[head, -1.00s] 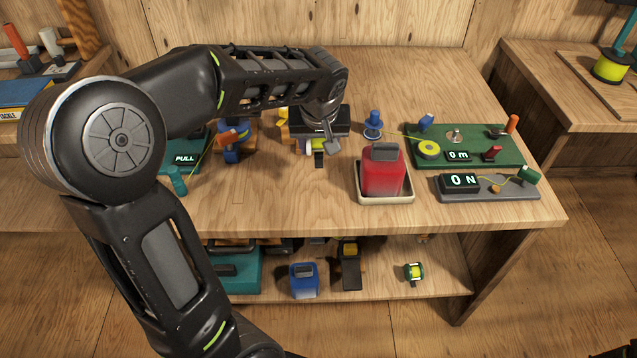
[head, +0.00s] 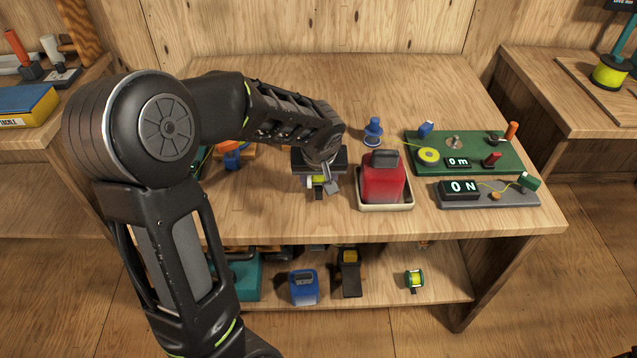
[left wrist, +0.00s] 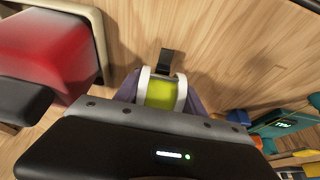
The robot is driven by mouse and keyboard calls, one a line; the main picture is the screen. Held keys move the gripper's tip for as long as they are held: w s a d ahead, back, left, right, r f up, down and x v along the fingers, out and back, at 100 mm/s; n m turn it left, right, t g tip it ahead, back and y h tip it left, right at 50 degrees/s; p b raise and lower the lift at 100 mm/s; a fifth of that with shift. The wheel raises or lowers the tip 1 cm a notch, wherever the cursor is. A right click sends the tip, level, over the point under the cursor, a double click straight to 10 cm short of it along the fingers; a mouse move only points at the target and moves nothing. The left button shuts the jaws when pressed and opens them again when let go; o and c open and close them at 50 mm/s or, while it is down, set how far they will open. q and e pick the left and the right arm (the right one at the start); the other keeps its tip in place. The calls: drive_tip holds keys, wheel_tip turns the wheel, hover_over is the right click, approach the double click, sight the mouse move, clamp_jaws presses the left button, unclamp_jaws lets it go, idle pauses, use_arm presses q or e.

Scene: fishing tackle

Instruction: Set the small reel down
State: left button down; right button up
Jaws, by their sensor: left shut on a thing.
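The small reel (head: 315,182), with a yellow-green spool between pale flanges, is between the fingers of my left gripper (head: 322,176), left of the red container. The left wrist view shows the reel (left wrist: 161,94) upright in the picture, its spool facing the camera and a dark foot or handle beyond it. My left gripper (left wrist: 162,104) is shut on it. The gripper body hides part of the reel in the head view. Wood tabletop lies beneath; I cannot tell whether the reel touches it. My right gripper is not in view.
A red container (head: 382,184) in a pale tray (head: 398,206) stands close right. A green board (head: 480,137) and a grey scale (head: 507,198) lie farther right. A blue-orange reel (head: 232,158) is at left. The table's front edge is near.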

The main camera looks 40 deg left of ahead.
use_arm(q)
drive_tip(key=shift+f, duration=0.9)
drive_tip(key=shift+f, duration=0.15)
drive_tip(key=c, duration=0.7)
unclamp_jaws()
drive_tip(key=shift+r, duration=0.3)
drive_tip(key=v, duration=1.1)
drive_tip(key=shift+s+d+r, duration=0.15)
drive_tip(key=shift+d+r, duration=0.05)
drive_tip(key=shift+r, duration=0.1)
